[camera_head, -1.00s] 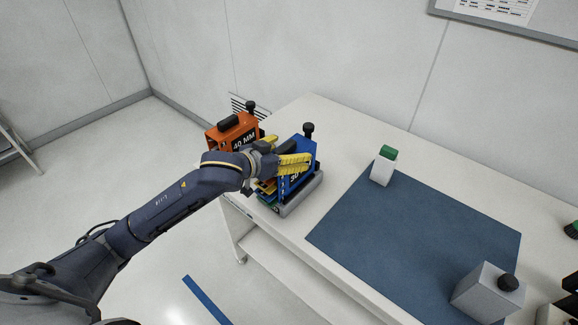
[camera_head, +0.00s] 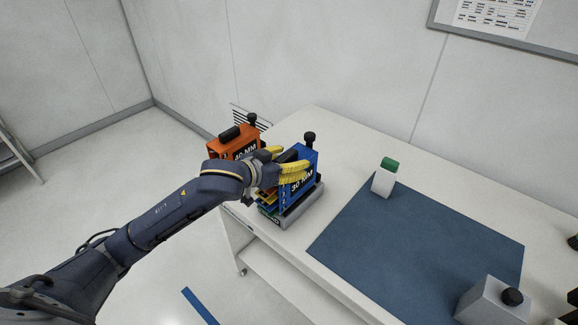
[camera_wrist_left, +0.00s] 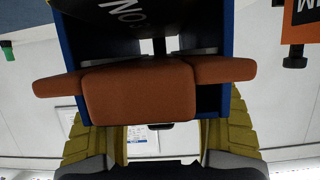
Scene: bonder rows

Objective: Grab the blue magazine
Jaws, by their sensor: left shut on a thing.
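The blue magazine (camera_head: 304,180), marked "30 MM" with a black knob on top, stands at the table's left end, at a grey tray (camera_head: 305,207). My left gripper (camera_head: 287,168) is shut on it, with yellow fingers near its top. In the left wrist view, the blue magazine (camera_wrist_left: 226,30) lies between the two yellow fingers (camera_wrist_left: 160,135), with a brown-orange block across it. Whether the magazine is clear of the tray I cannot tell.
An orange magazine (camera_head: 228,143) with a black handle stands close behind, to the left. Yellow and green parts show below my gripper. A white block with a green top (camera_head: 384,180) stands by the blue mat (camera_head: 420,245). A grey block (camera_head: 490,302) is at front right.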

